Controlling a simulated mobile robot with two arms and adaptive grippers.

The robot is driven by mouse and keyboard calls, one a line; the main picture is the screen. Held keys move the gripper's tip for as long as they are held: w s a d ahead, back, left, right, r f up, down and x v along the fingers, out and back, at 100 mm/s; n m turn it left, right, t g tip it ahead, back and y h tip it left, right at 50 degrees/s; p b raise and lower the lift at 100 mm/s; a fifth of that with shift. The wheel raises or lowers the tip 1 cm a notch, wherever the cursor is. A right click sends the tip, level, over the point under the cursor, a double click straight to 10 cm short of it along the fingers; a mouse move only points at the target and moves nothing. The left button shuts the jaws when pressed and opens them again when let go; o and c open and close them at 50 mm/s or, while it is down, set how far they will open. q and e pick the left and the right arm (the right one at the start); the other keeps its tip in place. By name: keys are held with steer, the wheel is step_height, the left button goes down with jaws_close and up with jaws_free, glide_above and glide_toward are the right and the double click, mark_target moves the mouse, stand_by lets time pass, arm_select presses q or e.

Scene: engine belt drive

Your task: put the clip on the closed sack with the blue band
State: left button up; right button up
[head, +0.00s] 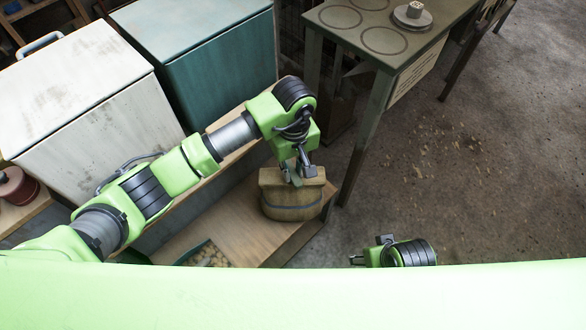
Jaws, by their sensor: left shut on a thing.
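The closed tan sack (290,205) stands upright near the right end of the wooden bench, with a blue band around its middle. My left gripper (298,176) points down at the sack's folded top and is shut on a small grey-green piece, which looks like the clip (292,180). The fingers hide much of this piece. I cannot tell whether it sits around the fold or only touches it. My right gripper (357,260) is low in the picture, away from the sack, and its fingers are too small to read.
The wooden bench (235,215) carries a dark tray (204,256) of small pale pieces at its front. A white chest (85,95) and a teal chest (205,55) stand behind. A green table (400,40) with ring marks is close on the right. Open floor lies beyond.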

mark_target(293, 173)
steer(key=shift+r, duration=0.15)
arm_select(q)
steer(key=shift+f, duration=0.1)
steer(key=o, duration=0.9)
arm_select(e)
steer(key=shift+r, duration=0.3)
arm_select(q)
step_height(293, 173, up, 12)
steer(key=shift+r+p, duration=0.15)
steer(key=shift+p, duration=0.6)
arm_select(e)
steer(key=f, duration=0.6)
steer(key=shift+s, duration=0.25)
